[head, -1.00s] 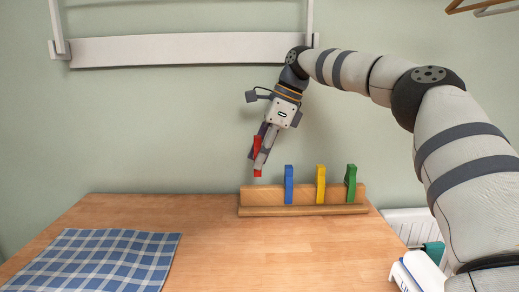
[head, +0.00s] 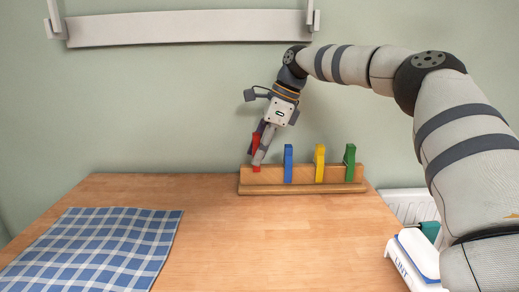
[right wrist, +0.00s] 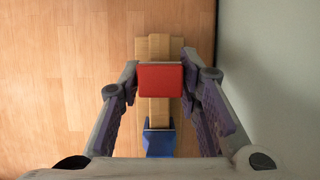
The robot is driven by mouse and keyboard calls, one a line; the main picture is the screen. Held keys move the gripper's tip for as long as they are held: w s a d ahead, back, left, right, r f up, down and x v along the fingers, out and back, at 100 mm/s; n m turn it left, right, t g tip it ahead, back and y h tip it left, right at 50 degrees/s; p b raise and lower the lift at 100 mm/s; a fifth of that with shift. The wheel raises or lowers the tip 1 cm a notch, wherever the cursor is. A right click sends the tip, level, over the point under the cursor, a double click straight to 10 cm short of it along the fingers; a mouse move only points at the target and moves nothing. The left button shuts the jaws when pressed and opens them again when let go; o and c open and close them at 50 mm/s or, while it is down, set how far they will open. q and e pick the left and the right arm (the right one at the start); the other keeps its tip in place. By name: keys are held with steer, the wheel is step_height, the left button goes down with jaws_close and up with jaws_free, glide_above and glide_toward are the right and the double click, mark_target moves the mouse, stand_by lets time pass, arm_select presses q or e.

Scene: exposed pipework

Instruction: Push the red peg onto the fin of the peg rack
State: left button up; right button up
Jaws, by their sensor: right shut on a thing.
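The red peg (head: 256,141) is upright with a slight tilt at the left end of the wooden peg rack (head: 330,188). My right gripper (head: 258,160) is shut on it from above, and its fingers hide part of it. The peg's lower end overlaps the top edge of the rack's fin (head: 272,177) and stands higher than the other pegs' lower ends. In the right wrist view the red peg (right wrist: 160,78) sits between the two fingers, in line over the rack (right wrist: 159,46). I cannot tell how far the fin is inside it. My left gripper is not in view.
A blue peg (head: 288,164), a yellow peg (head: 320,163) and a green peg (head: 350,163) stand on the fin to the right. A blue checked cloth (head: 95,245) lies at the table's left front. The table (head: 225,235) between is clear. The wall is close behind.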

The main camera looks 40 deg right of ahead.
mark_target(259, 134)
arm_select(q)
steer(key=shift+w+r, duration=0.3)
arm_select(e)
steer(key=shift+f, duration=1.4)
steer(key=o, duration=0.9)
steer(key=shift+r, duration=3.5)
steer(key=shift+a, duration=0.1)
